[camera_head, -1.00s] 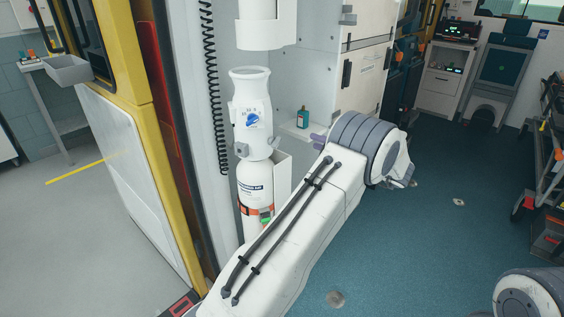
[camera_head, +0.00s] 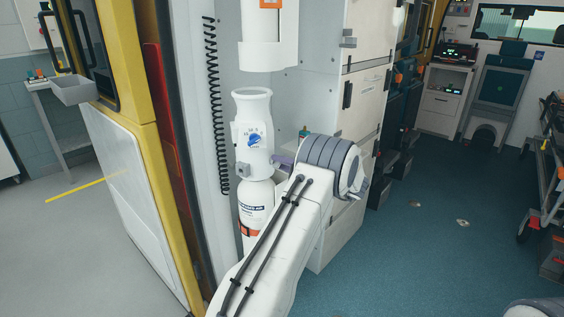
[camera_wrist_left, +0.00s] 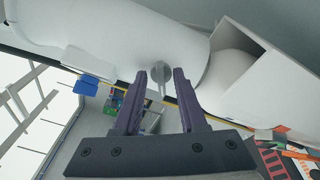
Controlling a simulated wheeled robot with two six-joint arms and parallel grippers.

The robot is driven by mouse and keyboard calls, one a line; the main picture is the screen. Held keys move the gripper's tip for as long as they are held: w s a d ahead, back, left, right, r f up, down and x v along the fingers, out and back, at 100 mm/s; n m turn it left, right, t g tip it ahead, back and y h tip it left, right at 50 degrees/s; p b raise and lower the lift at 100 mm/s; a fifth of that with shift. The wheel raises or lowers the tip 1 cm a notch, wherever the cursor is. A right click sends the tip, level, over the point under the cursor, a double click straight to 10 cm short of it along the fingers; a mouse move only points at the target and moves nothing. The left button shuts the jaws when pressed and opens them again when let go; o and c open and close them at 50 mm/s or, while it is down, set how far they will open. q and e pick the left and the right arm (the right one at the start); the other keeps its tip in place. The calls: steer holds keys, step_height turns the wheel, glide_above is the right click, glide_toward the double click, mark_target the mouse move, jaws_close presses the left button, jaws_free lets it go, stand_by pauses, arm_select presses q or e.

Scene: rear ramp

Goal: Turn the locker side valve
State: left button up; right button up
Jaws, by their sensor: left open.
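A white gas cylinder (camera_head: 256,200) stands upright in the alcove under a white valve housing (camera_head: 253,140). A small grey valve (camera_head: 244,170) shows on the housing's left side. In the left wrist view a grey round valve (camera_wrist_left: 160,75) with a short lever sits on the side of the white body. My left gripper (camera_wrist_left: 165,80) is open, its two purple fingers on either side of that valve; I cannot tell whether they touch it. In the head view only a bit of purple finger (camera_head: 283,160) shows, beside the housing; my arm hides the rest.
A white locker (camera_head: 360,105) stands right of the cylinder. A small green bottle (camera_head: 304,131) is on a ledge behind my left wrist. A black coiled cord (camera_head: 211,100) hangs on the left. The blue-green floor (camera_head: 420,250) to the right is open.

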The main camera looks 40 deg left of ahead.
arm_select(q)
jaws_close()
steer(key=shift+r+m+p, duration=0.2)
steer(key=shift+m+p, duration=5.15)
steer(key=shift+m, duration=6.45)
